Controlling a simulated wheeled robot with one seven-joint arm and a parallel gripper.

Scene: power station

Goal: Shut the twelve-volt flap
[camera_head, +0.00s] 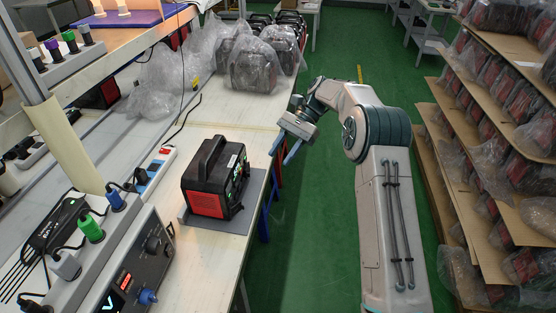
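The power station (212,180), a black and red box with a top handle, stands upright on a grey mat (232,222) near the right edge of the workbench. Its right-facing side carries the sockets and small details. The twelve-volt flap is too small to make out there, so I cannot tell how far it is open. My gripper (281,152) is to the right of the power station, just past the bench edge, pointing down. Its two fingers look apart with nothing between them, and it does not touch the power station.
Test instruments with plugs and a display (135,265) stand at the left front. A power strip (155,172) lies left of the power station. Plastic-wrapped units (252,68) fill the bench's far end. A loaded shelf rack (500,130) stands at the right. Green floor (300,250) lies between.

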